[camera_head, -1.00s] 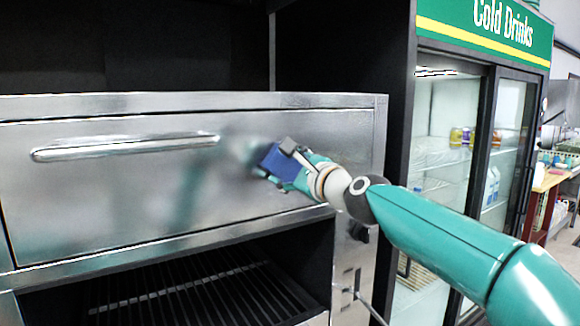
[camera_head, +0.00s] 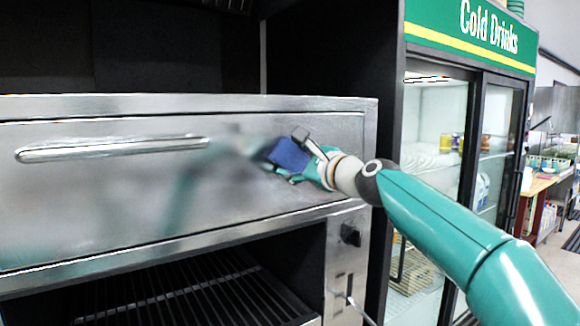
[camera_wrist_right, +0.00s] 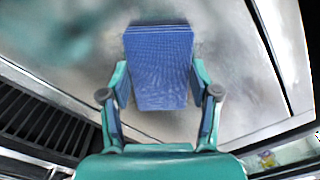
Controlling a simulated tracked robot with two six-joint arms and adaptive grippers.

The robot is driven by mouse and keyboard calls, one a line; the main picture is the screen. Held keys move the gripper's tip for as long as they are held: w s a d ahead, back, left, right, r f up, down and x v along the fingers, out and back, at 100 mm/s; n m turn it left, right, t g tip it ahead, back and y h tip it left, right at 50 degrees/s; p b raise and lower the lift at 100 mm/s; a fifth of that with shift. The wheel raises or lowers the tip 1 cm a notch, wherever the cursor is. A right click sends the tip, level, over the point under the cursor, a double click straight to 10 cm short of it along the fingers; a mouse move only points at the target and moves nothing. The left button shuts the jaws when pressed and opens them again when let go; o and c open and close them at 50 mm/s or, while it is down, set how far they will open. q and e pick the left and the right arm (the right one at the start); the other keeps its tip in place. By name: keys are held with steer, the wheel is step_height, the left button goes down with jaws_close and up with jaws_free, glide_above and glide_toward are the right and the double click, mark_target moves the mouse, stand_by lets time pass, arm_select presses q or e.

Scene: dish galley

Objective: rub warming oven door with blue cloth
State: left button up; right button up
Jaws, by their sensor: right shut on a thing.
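The warming oven door (camera_head: 100,205) is a wide, shiny steel panel with a horizontal bar handle (camera_head: 110,149). My right gripper (camera_head: 295,160) is at the right part of the door, to the right of the handle. It is shut on the blue cloth (camera_head: 287,154), a folded block. In the right wrist view the cloth (camera_wrist_right: 160,65) sits between the two fingers of the gripper (camera_wrist_right: 160,92), with the steel door behind it. The cloth is at or very near the door; exact contact cannot be told. My left gripper is not in view.
Below the door is an open dark bay with a slatted rack (camera_head: 190,295). A black knob (camera_head: 350,235) is on the lower right panel. A glass-fronted Cold Drinks fridge (camera_head: 465,130) stands to the right.

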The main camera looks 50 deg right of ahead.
mark_target(307, 158)
steer(key=shift+s+d+f+b, duration=0.15)
steer(key=shift+d+b, duration=0.25)
steer(key=shift+d, duration=0.4)
steer(key=shift+s+d, duration=0.2)
steer(key=shift+d, duration=0.65)
steer(key=shift+s+d, duration=0.25)
steer(key=shift+d, duration=0.7)
steer(key=shift+s+d, duration=0.2)
steer(key=shift+d, duration=0.75)
steer(key=shift+w+a+r, duration=0.1)
steer(key=shift+w+a, duration=0.15)
steer(key=shift+a, duration=0.7)
steer(key=shift+w+a+r, duration=0.1)
steer(key=shift+w+a, duration=0.1)
steer(key=shift+a, duration=0.75)
steer(key=shift+w+a+p, duration=0.25)
steer(key=shift+a+p, duration=0.5)
steer(key=shift+a, duration=0.4)
steer(key=shift+w+a+p, duration=0.2)
steer(key=shift+a+p, duration=0.2)
steer(key=shift+a, duration=0.35)
